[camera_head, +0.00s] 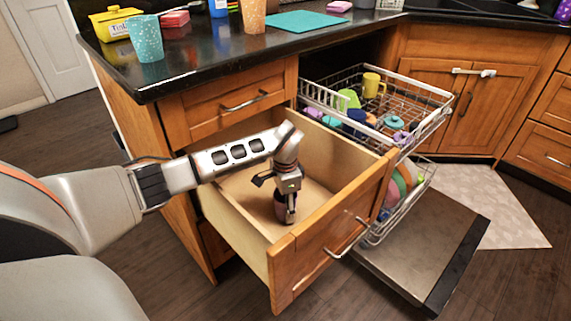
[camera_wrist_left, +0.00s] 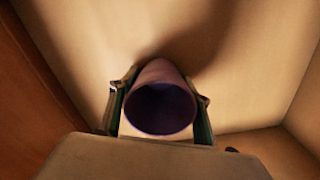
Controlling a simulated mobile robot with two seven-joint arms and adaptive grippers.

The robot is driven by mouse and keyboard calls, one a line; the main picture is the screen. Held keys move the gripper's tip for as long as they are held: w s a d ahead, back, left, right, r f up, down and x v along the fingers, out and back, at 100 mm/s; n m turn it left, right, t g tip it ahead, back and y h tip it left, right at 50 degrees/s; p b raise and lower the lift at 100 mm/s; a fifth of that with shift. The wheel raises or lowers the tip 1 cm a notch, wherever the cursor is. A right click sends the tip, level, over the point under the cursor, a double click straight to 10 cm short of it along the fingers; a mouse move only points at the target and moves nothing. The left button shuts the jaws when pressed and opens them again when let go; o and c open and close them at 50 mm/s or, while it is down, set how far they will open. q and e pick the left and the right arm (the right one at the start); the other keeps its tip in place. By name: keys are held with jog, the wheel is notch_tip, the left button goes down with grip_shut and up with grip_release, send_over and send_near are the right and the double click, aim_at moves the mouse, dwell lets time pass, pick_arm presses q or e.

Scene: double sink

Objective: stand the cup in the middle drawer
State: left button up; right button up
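The middle drawer (camera_head: 328,228) is pulled open, and its wooden floor (camera_wrist_left: 245,60) is otherwise bare where it shows. My left gripper (camera_head: 288,197) points down inside the drawer. Its fingers are on both sides of a dark purple cup (camera_head: 283,209) and shut on it. In the left wrist view the cup (camera_wrist_left: 162,105) sits between the two fingers (camera_wrist_left: 160,110), with its round open mouth facing the camera. The cup looks roughly upright, low in the drawer. I cannot tell whether its base touches the floor. My right gripper is not in view.
A closed drawer (camera_head: 222,103) sits just above. Pulled-out wire racks (camera_head: 415,92) with dishes stand right of the drawer, above a lowered dishwasher door (camera_head: 425,245). The black counter (camera_head: 225,58) holds a turquoise cup (camera_head: 146,38), an orange cup (camera_head: 253,15) and a yellow container (camera_head: 113,22).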

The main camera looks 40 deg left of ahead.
pick_arm(q)
jog(key=shift+o, duration=0.3)
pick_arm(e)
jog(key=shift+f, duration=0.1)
pick_arm(q)
jog(key=shift+r, duration=0.15)
jog(key=r, duration=0.2)
jog(key=r+p, duration=0.1)
jog(key=r, duration=0.1)
jog(key=shift+w+r+p, duration=0.2)
jog(key=shift+r+p, duration=0.1)
jog(key=shift+r, duration=0.1)
notch_tip(320, 180, up, 7)
jog(key=p, duration=0.2)
jog(key=shift+s+r, duration=0.15)
jog(key=shift+s, duration=0.1)
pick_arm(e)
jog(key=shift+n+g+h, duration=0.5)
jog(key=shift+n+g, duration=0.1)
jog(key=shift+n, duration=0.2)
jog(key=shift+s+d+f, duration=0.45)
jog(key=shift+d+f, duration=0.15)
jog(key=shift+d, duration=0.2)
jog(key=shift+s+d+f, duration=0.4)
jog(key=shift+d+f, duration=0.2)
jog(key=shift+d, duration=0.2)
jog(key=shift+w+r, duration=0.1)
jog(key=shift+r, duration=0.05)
